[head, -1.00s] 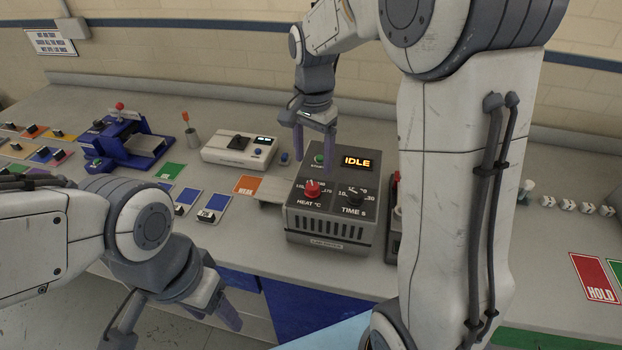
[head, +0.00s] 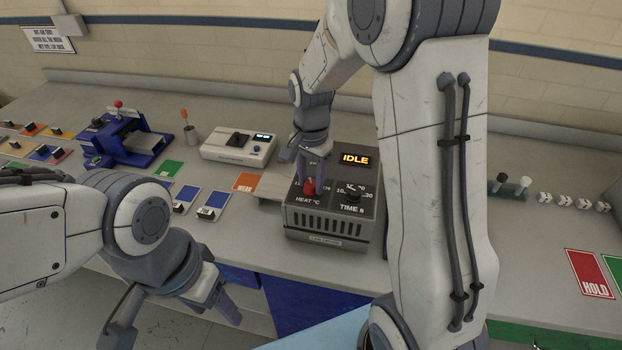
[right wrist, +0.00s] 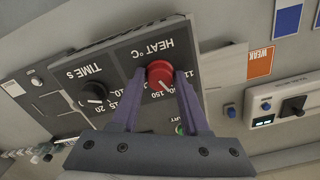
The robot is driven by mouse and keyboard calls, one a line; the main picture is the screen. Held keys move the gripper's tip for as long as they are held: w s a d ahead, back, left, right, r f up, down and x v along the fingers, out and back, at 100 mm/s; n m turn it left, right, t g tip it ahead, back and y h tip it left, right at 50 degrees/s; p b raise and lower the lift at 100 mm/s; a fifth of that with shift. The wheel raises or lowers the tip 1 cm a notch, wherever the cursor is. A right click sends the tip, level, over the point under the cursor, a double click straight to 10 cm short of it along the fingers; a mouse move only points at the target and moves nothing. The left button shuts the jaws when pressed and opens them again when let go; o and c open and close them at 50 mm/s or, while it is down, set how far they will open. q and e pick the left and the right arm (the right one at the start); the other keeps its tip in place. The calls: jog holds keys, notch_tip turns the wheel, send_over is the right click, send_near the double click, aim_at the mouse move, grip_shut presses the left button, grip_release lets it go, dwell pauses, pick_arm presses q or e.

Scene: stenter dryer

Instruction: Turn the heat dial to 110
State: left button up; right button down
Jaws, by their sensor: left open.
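The red heat dial (head: 309,187) is on the left of the grey control box (head: 325,228), beside the black time dial (head: 353,194). My right gripper (head: 313,172) points down at the heat dial. In the right wrist view its two purple fingers stand on either side of the red heat dial (right wrist: 159,74); I cannot tell whether they press on it. The dial's white pointer mark faces the printed 150 side; the scale is partly hidden by the fingers. The display (head: 355,159) reads IDLE. My left gripper (head: 172,320) is open and empty, low in front of the bench.
A white device (head: 238,147) with a black lever and an orange card (head: 247,182) lie left of the box. A blue press (head: 125,142) stands further left. My right arm covers the bench just right of the box. A red HOLD card (head: 590,274) lies far right.

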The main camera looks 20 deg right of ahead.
aim_at(310, 183)
jog(key=shift+n, duration=0.5)
jog(key=n+p, duration=0.1)
jog(key=n, duration=0.2)
jog(key=shift+n, duration=0.3)
jog(key=shift+n+p, duration=0.45)
jog(key=shift+n, duration=1.75)
jog(key=shift+c, duration=2)
grip_release()
notch_tip(310, 183, up, 11)
jog(key=b, duration=0.1)
jog(key=shift+f, duration=0.2)
jog(key=shift+a, duration=0.1)
